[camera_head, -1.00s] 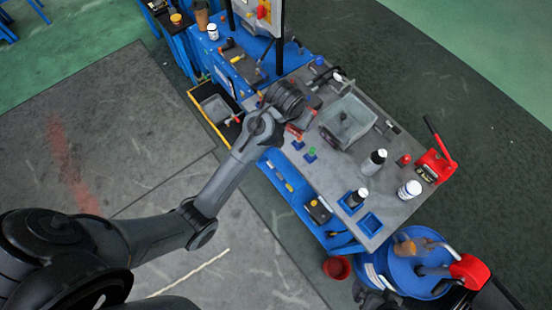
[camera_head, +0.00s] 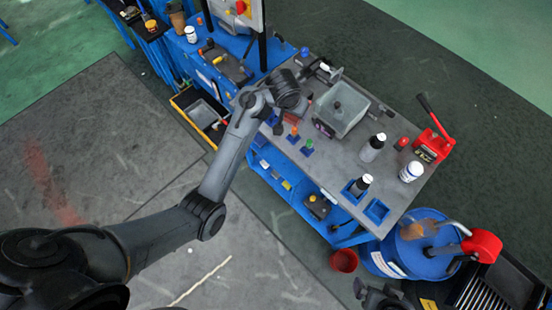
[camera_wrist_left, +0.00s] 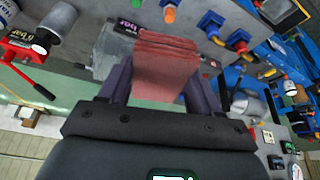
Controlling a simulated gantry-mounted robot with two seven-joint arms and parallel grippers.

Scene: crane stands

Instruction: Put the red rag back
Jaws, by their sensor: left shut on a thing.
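The red rag (camera_wrist_left: 165,65) hangs folded between the two fingers of my left gripper in the left wrist view, above the grey workbench top. My left gripper (camera_head: 291,103) is shut on it. In the head view the gripper is over the left part of the workbench (camera_head: 400,190), left of a clear bin (camera_head: 341,108). A small reddish patch just below the gripper there looks like the rag, mostly hidden by the hand. My right gripper (camera_head: 382,296) is at the bottom edge, partly cut off; its jaws are not clear.
Small blue holders with orange and green tops (camera_head: 308,146) stand near the bench's front edge. A dark bottle (camera_head: 373,147), a white jar (camera_head: 411,171) and a red jack (camera_head: 433,141) stand to the right. A blue drum (camera_head: 410,255) and red bucket (camera_head: 343,260) are below.

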